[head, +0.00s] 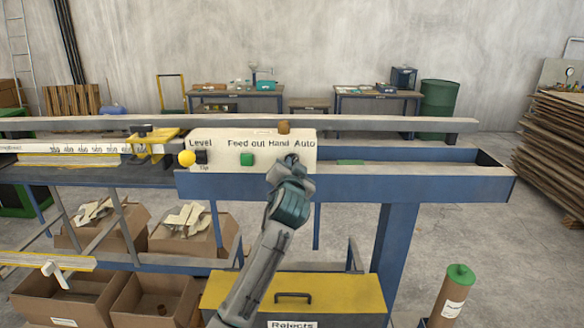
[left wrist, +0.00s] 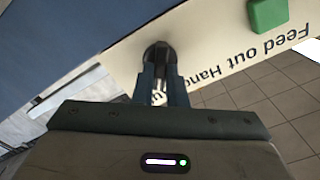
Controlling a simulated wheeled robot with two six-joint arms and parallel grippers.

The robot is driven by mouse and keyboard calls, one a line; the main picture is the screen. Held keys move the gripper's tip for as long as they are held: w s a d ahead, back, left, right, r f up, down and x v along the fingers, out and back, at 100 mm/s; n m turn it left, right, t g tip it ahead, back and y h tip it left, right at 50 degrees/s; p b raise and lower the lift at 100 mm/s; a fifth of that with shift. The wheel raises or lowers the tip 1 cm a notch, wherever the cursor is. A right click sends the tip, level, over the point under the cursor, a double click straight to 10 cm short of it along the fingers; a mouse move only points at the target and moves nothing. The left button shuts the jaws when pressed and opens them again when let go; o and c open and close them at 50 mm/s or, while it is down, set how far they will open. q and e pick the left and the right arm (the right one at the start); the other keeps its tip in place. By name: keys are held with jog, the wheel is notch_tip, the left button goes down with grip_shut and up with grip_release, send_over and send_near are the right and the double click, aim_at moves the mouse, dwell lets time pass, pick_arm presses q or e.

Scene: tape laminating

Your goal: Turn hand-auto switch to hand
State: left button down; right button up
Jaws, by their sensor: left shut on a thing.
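The cream control panel (head: 222,162) is fixed to the front of the blue machine frame and carries the labels Level, Feed out, Hand and Auto. My left gripper (head: 282,163) is at the panel just below the Hand and Auto labels and covers the switch there. In the left wrist view, my left gripper (left wrist: 160,82) is shut on the dark hand-auto switch (left wrist: 157,52). The Hand label is partly visible beside the fingers. The fingers hide much of the switch, so I cannot tell which way it points. My right gripper is not in view.
A green button (head: 247,159), a dark level switch (head: 202,157) and a yellow knob (head: 187,158) sit left of my gripper. A blue beam (head: 420,188) runs right. Below stand a yellow-topped Rejects box (head: 340,291) and cardboard boxes (head: 105,235).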

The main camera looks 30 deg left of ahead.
pick_arm(q)
jog(key=n+b, duration=0.5)
jog(key=n, duration=0.2)
jog(key=n+b, duration=0.6)
jog(key=shift+s+a+f+n, duration=0.1)
jog(key=shift+a+n, duration=0.1)
jog(key=shift+n, duration=0.2)
dwell(0.3)
jog(key=c, duration=1.5)
grip_release()
jog(key=shift+o, duration=0.2)
